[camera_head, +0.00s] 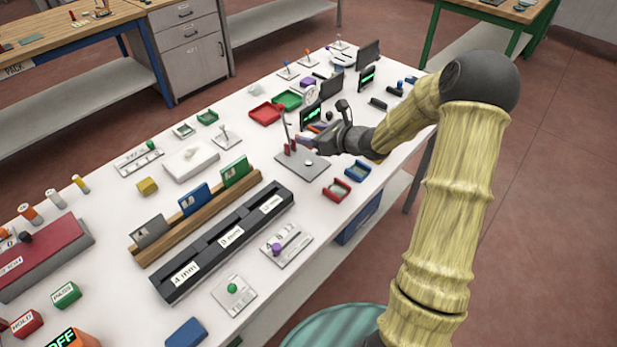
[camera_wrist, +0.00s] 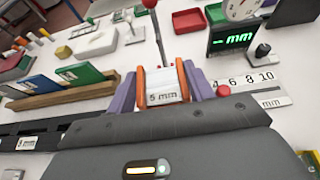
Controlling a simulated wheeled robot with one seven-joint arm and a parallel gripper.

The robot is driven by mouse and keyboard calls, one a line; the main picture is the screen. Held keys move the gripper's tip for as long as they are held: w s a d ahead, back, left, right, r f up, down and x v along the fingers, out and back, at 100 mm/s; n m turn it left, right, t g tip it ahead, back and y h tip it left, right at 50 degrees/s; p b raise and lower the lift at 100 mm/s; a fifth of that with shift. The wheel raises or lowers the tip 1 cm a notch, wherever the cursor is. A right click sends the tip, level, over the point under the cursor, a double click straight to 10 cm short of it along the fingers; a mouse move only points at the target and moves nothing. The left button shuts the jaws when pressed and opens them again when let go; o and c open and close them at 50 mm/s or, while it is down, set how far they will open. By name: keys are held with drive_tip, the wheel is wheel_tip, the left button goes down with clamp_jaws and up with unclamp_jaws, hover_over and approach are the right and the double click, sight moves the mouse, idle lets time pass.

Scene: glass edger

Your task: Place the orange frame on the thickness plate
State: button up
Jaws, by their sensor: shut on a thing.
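My gripper (camera_wrist: 162,88) is shut on the orange frame (camera_wrist: 142,83), which sits between its purple fingers. The frame surrounds a white face marked "5 mm". In the head view my gripper (camera_head: 318,133) is above the work table, and only a small orange part of the frame (camera_head: 315,128) shows. A grey plate (camera_head: 313,172) with a small pale button lies on the table just below and in front of the gripper. In the wrist view a scale strip (camera_wrist: 265,98) numbered 4, 6, 8, 10 lies right of the frame. I cannot tell which is the thickness plate.
An upright lever (camera_wrist: 158,35) stands behind the frame. A green "mm" display (camera_wrist: 236,38) and a dial (camera_wrist: 240,9) are beyond. A long black rack (camera_head: 222,243) lies to the left.

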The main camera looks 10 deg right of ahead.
drive_tip(key=shift+w+a+r, duration=0.2)
drive_tip(key=shift+w+r, duration=0.05)
drive_tip(key=shift+w, duration=0.05)
hover_over(311, 164)
drive_tip(key=shift+a+f, duration=0.1)
drive_tip(key=shift+f, duration=3.05)
drive_tip(key=shift+f, duration=0.1)
drive_tip(key=shift+f, duration=0.4)
wheel_tip(311, 164, down, 3)
drive_tip(key=shift+w+r, duration=0.1)
drive_tip(key=shift+w, duration=0.05)
drive_tip(key=shift+s, duration=0.2)
drive_tip(key=shift+a+f, duration=0.1)
drive_tip(key=shift+f, duration=0.1)
drive_tip(key=o, duration=1)
